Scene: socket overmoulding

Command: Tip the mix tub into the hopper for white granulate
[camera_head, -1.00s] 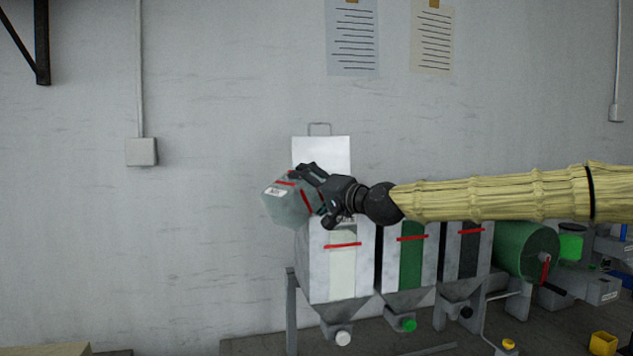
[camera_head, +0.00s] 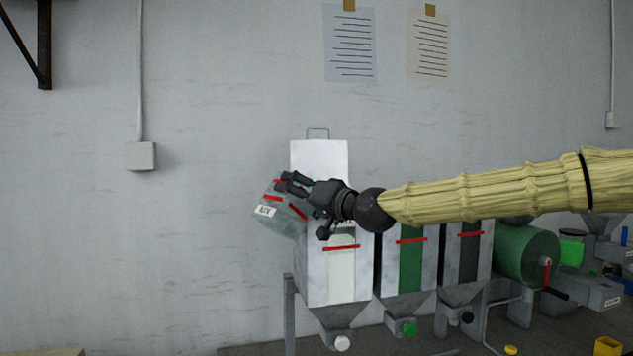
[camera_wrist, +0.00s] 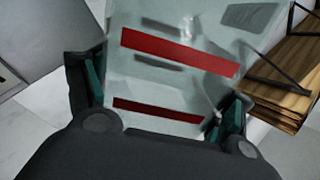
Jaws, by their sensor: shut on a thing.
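The mix tub (camera_head: 275,222) is a translucent grey-green tub with red bands and a white label, tilted in the air at the upper left of the white hopper. My gripper (camera_head: 292,186) is shut on the tub; in the wrist view the tub (camera_wrist: 165,85) sits between the two fingers (camera_wrist: 165,108). The hopper for white granulate (camera_head: 316,280) is the leftmost of three, with a white window, a red line and a white knob. Its white lid (camera_head: 320,160) stands up behind. My gripper and the tub hide the hopper's opening. I cannot tell what the tub holds.
A hopper with a green window (camera_head: 411,268) and one with a dark window (camera_head: 469,258) stand close on the right. A green drum (camera_head: 527,255) is further right. The wall (camera_head: 200,90) behind is close; the space left of the hoppers is free.

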